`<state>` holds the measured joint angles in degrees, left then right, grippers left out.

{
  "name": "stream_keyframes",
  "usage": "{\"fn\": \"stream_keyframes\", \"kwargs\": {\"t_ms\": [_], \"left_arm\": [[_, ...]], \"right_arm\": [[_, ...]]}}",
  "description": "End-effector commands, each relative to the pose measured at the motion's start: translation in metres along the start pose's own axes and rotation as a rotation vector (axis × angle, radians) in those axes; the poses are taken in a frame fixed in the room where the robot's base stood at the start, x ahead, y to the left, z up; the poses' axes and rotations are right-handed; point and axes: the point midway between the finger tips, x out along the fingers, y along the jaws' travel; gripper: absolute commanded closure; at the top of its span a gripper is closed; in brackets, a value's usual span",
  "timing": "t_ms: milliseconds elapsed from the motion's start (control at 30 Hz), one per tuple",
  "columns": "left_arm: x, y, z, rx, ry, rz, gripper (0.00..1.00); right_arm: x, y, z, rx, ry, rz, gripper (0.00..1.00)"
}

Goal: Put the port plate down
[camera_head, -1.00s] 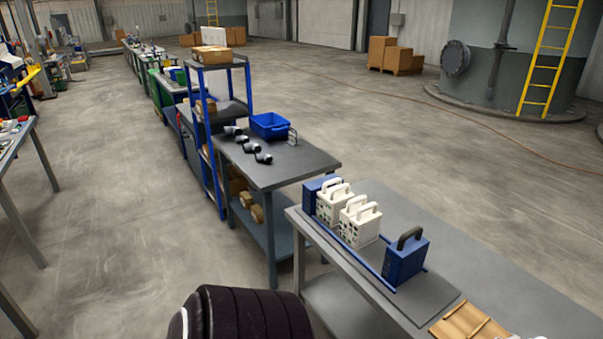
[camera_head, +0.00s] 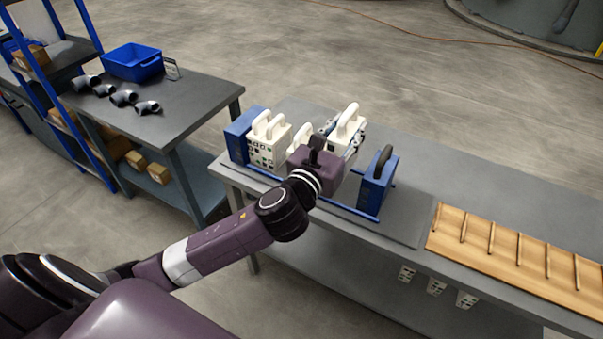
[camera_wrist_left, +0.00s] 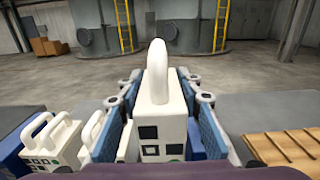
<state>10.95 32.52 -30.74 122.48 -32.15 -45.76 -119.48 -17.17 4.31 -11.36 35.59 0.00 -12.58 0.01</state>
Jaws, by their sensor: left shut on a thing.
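My left gripper (camera_head: 345,142) is shut on a white port plate (camera_head: 347,124) with a loop handle on top. In the left wrist view, the plate (camera_wrist_left: 155,112) stands upright between the two blue-padded fingers (camera_wrist_left: 153,120). The filter press on the table has a blue end block (camera_head: 240,136) on the left and a blue block with a dark handle (camera_head: 376,183) on the right. Several white plates (camera_head: 267,148) stand by the left block. The held plate is between these and the right block; my gripper hides its lower edge, so I cannot tell whether it touches the rails. My right gripper is out of view.
A wooden rack with several rods (camera_head: 510,245) lies on the table to the right. A second table (camera_head: 195,100) at the left holds a blue bin (camera_head: 133,64) and dark pipe elbows (camera_head: 122,97).

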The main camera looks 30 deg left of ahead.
Motion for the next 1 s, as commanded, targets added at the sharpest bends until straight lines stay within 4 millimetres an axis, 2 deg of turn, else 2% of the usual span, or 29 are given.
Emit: {"fn": "stream_keyframes", "kwargs": {"t_ms": [33,200,333,467,567,900,1000], "left_arm": [[0.016,0.003,0.009,0.005,-0.014,0.001,1.00],[0.053,0.011,0.030,0.007,-0.009,0.004,1.00],[0.068,0.016,0.042,0.008,-0.006,0.007,1.00],[0.074,0.018,0.040,0.007,-0.001,0.008,1.00],[0.074,0.017,0.022,0.005,0.004,0.008,1.00],[0.073,0.017,-0.069,0.002,0.004,0.009,1.00],[0.074,0.017,-0.091,0.002,0.002,0.008,1.00]], "right_arm": [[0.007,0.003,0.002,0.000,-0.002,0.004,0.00],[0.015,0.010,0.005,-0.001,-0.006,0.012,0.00],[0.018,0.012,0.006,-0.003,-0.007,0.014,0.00],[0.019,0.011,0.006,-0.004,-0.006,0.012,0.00],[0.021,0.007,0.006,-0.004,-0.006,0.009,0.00],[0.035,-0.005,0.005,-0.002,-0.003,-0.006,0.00],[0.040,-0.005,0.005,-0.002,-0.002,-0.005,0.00]]}}
